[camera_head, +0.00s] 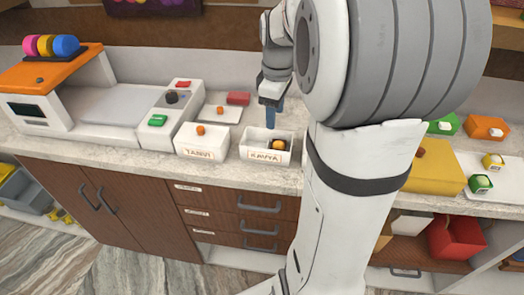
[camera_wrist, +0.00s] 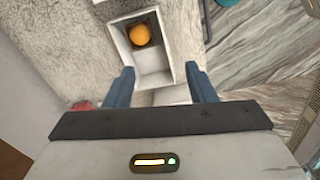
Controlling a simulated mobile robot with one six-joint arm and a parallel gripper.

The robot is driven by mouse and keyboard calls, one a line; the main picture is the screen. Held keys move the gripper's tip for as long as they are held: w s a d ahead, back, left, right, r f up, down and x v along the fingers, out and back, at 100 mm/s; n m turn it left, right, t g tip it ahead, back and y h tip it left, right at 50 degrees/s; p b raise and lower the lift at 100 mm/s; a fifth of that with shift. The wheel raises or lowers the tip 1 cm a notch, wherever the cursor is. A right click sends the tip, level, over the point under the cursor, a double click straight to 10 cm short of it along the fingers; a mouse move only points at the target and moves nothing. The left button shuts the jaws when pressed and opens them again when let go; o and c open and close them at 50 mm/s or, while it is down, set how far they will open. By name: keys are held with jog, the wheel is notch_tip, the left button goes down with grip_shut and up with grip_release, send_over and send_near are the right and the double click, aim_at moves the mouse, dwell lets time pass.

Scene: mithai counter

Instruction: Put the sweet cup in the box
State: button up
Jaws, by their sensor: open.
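The sweet cup (camera_head: 279,145), a small dark cup with an orange round sweet, sits inside the open white box (camera_head: 258,156) labelled KAVYA, toward its right end. In the wrist view the orange sweet (camera_wrist: 140,35) shows in the far part of the box (camera_wrist: 174,52), and the near part is empty. My gripper (camera_head: 272,114) is over the box's back left side. Its blue fingers (camera_wrist: 160,86) are apart with nothing between them, and they are clear of the cup.
A closed white box (camera_head: 201,143) labelled TANVI, with an orange knob, stands just left. A yellow box (camera_head: 436,172) is at right.

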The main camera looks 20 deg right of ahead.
jog(key=s+a+f+m+t, duration=0.2)
jog(key=s+a+m, duration=0.6)
jog(key=s+a, duration=0.5)
jog(key=shift+s+f+m, duration=0.15)
jog(key=shift+s+m, duration=0.25)
jog(key=shift+s, duration=0.65)
